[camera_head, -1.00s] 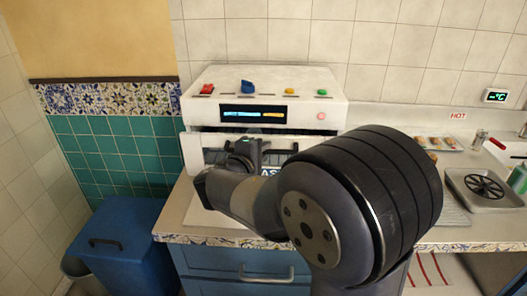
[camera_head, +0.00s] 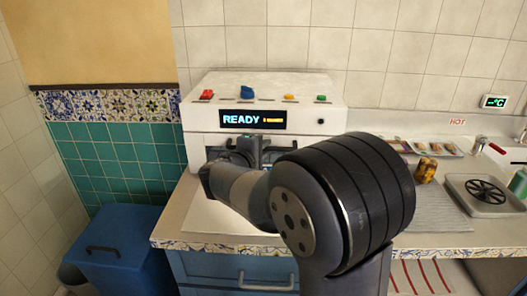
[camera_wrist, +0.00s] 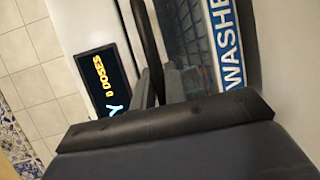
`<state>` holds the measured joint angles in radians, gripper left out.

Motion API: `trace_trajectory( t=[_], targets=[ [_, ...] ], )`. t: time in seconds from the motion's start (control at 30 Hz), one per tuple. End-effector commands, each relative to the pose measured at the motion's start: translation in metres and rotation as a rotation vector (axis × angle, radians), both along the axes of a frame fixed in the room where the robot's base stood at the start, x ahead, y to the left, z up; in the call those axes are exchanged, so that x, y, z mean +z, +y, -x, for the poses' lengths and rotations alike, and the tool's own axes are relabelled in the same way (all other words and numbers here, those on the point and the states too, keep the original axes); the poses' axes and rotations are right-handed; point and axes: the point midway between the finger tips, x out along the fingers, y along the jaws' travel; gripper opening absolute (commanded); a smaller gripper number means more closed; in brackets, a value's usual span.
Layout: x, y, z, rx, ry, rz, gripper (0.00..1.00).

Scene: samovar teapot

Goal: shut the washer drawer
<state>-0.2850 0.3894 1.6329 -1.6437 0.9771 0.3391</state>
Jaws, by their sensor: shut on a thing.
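The washer (camera_head: 215,117) is a white machine on the counter with a lit display (camera_head: 253,119) reading READY. Its drawer front, with a dark window (camera_wrist: 190,30) and a blue WASHER label (camera_wrist: 228,45), sits right below the display panel. I see no clear gap between them, but my arm hides much of the front in the head view. My gripper (camera_head: 252,144) is shut on the dark drawer handle (camera_wrist: 147,35), with one finger on each side of the bar in the wrist view (camera_wrist: 162,86).
A blue bin (camera_head: 120,245) stands on the floor at left. On the counter at right are an amber jar (camera_head: 426,170), a ridged mat (camera_head: 440,212), a grey tray with a black round grate (camera_head: 486,190) and a tray of small items (camera_head: 435,148). The tiled wall is behind.

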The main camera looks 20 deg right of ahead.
Motion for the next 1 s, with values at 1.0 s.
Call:
trace_trajectory(
  t=[1.0],
  targets=[
    [0.015,0.051,0.056,0.008,-0.002,0.0,0.34]
  ],
)
